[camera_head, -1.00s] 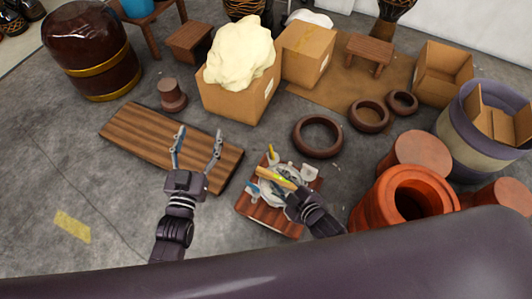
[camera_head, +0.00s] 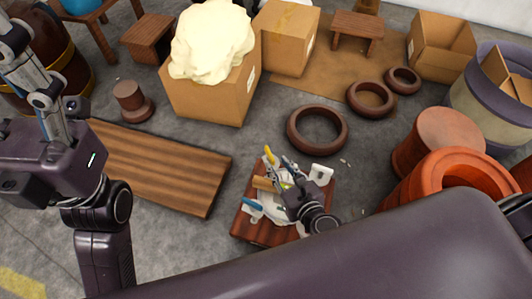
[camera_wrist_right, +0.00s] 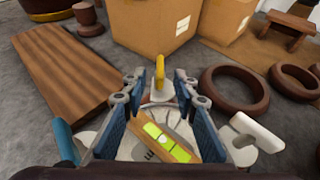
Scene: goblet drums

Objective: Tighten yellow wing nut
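The yellow wing nut (camera_head: 269,155) sticks up at the far edge of a pale round fixture on a small wooden stand (camera_head: 247,223). In the right wrist view the yellow wing nut (camera_wrist_right: 181,52) stands tilted, just beyond the fingertips. My right gripper (camera_head: 282,172) is over the fixture, fingers pointing towards the yellow nut. In its wrist view the right gripper (camera_wrist_right: 161,78) is open, with a gap between its fingers and nothing gripped. My left gripper (camera_head: 40,95) is raised at the far left, close to the head camera; its finger opening is unclear.
A yellow-green level (camera_wrist_right: 165,142) on a wooden strip lies between and below my right fingers. A blue handle (camera_wrist_right: 66,142) and a white handle (camera_wrist_right: 257,130) flank it. Brown rings (camera_head: 318,131), a plank (camera_head: 165,170) and a cardboard box (camera_head: 212,96) surround the stand.

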